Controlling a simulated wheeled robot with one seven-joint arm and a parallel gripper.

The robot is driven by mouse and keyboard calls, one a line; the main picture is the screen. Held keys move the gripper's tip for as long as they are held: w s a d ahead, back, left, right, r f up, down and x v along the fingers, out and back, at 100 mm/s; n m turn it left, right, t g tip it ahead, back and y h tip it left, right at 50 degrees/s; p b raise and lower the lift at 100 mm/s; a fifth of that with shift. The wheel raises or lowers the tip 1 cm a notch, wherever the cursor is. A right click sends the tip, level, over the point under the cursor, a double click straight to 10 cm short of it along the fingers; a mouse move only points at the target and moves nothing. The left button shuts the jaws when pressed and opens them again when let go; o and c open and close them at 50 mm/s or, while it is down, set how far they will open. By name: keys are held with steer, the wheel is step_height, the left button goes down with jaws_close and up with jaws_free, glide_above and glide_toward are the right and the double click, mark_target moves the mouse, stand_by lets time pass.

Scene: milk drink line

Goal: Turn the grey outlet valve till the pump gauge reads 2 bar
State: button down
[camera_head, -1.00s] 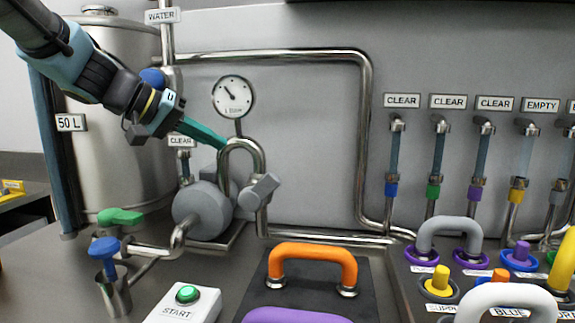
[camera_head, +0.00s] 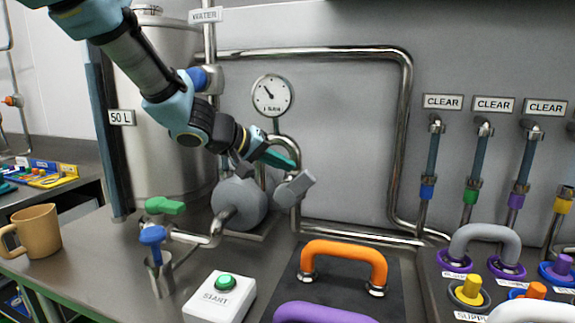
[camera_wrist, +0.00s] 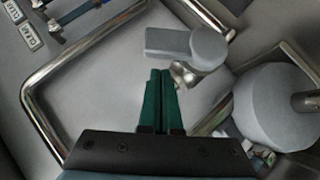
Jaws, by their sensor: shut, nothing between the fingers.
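The grey outlet valve (camera_head: 295,187) sits on the bent steel pipe to the right of the round grey pump (camera_head: 239,204). Its lever lies at a slant. In the wrist view the valve (camera_wrist: 186,46) is just beyond my fingertips. My gripper (camera_head: 290,163) is shut and empty, with its green fingers pressed together, close above and left of the valve. The wrist view shows the shut fingers (camera_wrist: 160,75) apart from the lever or barely near it; I cannot tell if they touch. The pump gauge (camera_head: 272,95) has its needle pointing up and left; its numbers are too small to read.
A green-handled valve (camera_head: 165,206) and a blue-handled valve (camera_head: 152,236) stand at the front left. The START button box (camera_head: 222,296) and an orange handle (camera_head: 344,257) are in front. A steel pipe (camera_head: 402,130) frames the valve. A tan mug (camera_head: 38,232) stands far left.

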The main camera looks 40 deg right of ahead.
steer(key=shift+s+d+f, duration=0.25)
steer(key=shift+s+f, duration=0.1)
steer(key=shift+f, duration=0.15)
